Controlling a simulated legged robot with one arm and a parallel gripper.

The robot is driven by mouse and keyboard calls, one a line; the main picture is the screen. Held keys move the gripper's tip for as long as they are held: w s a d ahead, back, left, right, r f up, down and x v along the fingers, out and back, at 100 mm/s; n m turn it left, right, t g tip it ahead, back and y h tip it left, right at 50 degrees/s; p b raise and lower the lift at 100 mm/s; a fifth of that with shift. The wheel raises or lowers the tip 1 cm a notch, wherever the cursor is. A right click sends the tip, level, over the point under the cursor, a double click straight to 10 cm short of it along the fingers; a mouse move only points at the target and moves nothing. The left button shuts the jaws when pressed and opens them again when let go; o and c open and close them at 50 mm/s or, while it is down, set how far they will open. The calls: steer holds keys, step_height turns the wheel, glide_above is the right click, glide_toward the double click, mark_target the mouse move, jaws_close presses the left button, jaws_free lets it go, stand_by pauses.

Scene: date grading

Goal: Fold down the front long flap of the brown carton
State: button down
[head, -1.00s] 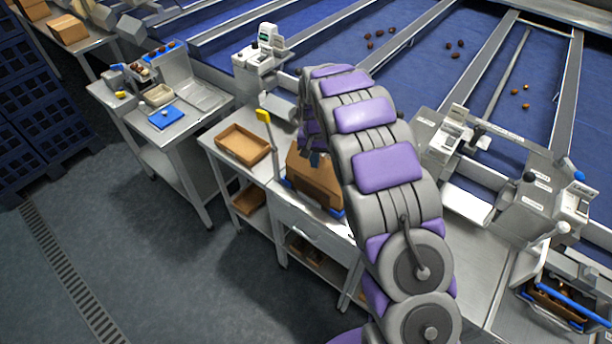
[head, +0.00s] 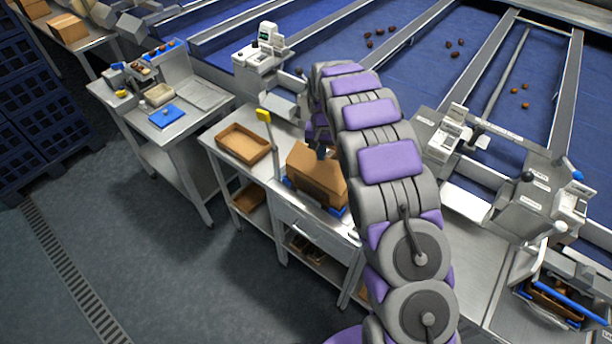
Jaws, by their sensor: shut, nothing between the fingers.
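The brown carton (head: 314,176) sits in a blue holder (head: 334,210) on the metal bench, near the middle of the head view. Its near side and part of its top show as brown panels. My arm hides its right and far parts, and I cannot tell each flap apart or how far the front long flap is folded. My gripper (head: 321,153) is small and dark, shut and empty, at the far upper edge of the carton. I cannot tell whether it touches the cardboard.
An open brown tray (head: 243,156) lies left of the carton, with a yellow-topped post (head: 264,117) between them. A scale (head: 262,52) stands behind. A side table (head: 185,118) holds a blue tablet-like item (head: 166,116). The floor in front is clear.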

steer(key=shift+f, duration=0.1)
steer(key=shift+f, duration=2.2)
steer(key=shift+r, duration=0.15)
step_height(320, 180, up, 11)
steer(key=p, duration=0.2)
